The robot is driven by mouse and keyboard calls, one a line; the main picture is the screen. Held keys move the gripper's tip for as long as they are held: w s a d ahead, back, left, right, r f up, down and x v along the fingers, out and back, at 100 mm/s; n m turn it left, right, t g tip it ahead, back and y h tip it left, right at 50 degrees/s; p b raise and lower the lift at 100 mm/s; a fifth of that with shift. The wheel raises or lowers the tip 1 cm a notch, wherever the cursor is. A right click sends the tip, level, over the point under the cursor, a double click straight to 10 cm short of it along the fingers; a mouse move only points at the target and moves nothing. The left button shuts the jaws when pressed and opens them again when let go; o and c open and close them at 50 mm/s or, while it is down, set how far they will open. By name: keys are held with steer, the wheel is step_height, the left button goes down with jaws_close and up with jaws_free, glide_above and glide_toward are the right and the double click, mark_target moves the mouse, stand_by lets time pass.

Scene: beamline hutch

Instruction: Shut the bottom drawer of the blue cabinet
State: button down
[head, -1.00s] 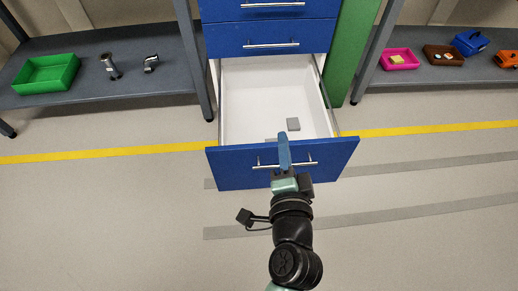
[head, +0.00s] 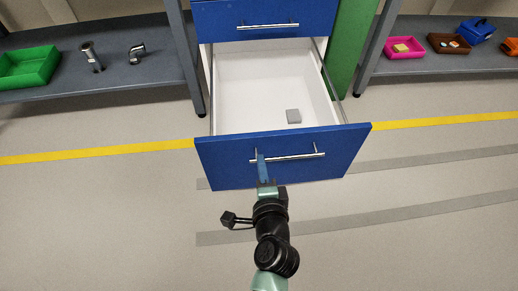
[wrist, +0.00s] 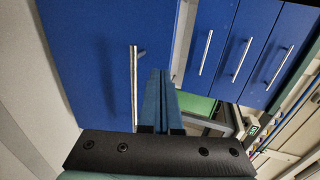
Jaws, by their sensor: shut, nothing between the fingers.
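The bottom drawer (head: 222,172) of the blue cabinet (head: 300,12) is pulled well out. My gripper (head: 262,158) is shut and empty, at the drawer front near the left end of the handle. In the wrist view, the shut blue fingers (wrist: 162,75) point along the drawer front (wrist: 85,50), beside the handle (wrist: 133,85). I cannot tell whether they touch the front.
The drawer above (head: 212,22) is closed. Grey shelves flank the cabinet: the left holds a green bin (head: 28,67) and metal fittings (head: 92,58), the right a pink tray (head: 403,48) and a brown tray (head: 448,43). The floor around the drawer is clear.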

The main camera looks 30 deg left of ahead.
mark_target(257, 139)
steer(key=x, duration=0.1)
steer(key=b+x, duration=0.1)
steer(key=x, duration=0.2)
steer(key=shift+w+a+r, duration=0.15)
steer(key=shift+r, duration=0.05)
steer(key=shift+w+a+r+b, duration=0.1)
steer(key=shift+w+a+b, duration=0.25)
steer(key=shift+w, duration=0.2)
